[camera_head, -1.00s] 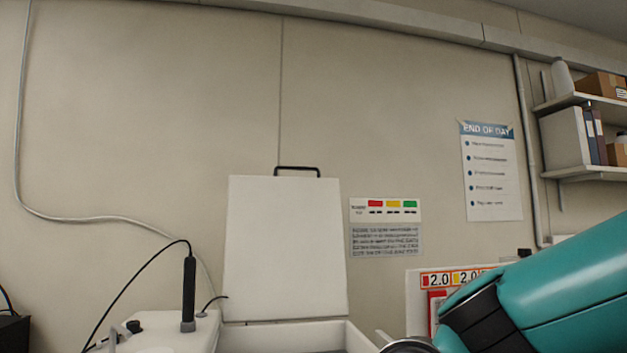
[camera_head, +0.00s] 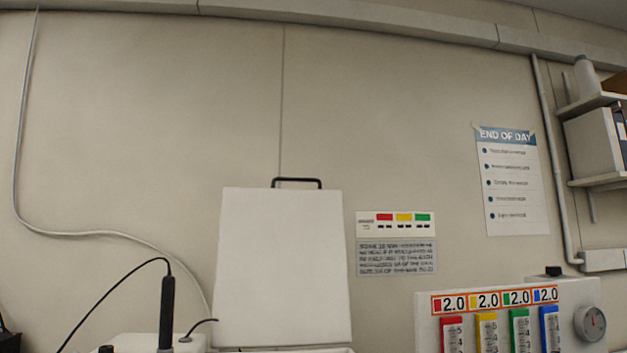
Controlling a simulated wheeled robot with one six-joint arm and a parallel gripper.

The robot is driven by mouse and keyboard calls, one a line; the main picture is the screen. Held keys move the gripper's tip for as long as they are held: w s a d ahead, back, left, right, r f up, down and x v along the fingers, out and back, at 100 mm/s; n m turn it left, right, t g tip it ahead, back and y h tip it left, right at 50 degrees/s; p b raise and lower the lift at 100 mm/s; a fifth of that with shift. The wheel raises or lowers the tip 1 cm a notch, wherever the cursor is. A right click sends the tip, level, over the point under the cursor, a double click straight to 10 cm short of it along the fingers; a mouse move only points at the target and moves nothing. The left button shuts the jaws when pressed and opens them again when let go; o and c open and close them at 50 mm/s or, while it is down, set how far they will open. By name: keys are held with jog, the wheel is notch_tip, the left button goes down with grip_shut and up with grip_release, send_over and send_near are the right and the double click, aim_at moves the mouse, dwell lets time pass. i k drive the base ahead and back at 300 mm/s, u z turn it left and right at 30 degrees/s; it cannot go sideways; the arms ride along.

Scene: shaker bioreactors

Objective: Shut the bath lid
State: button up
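The bath lid (camera_head: 282,268) is a white panel standing upright, open, against the back wall. A black handle (camera_head: 297,181) is on its top edge. Only a thin strip of the bath (camera_head: 290,349) shows below the lid at the bottom edge of the picture; the rest is cut off. My gripper is not in view.
A black probe (camera_head: 167,312) with a cable stands left of the lid. At the right is a white panel with red, yellow, green and blue gauges (camera_head: 487,302) and a round dial (camera_head: 590,322). Shelves (camera_head: 597,130) hang at the far right.

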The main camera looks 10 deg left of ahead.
aim_at(281, 273)
jog(key=k, duration=0.95)
jog(key=u, duration=0.45)
jog(key=i, duration=0.7)
jog(key=u, duration=0.05)
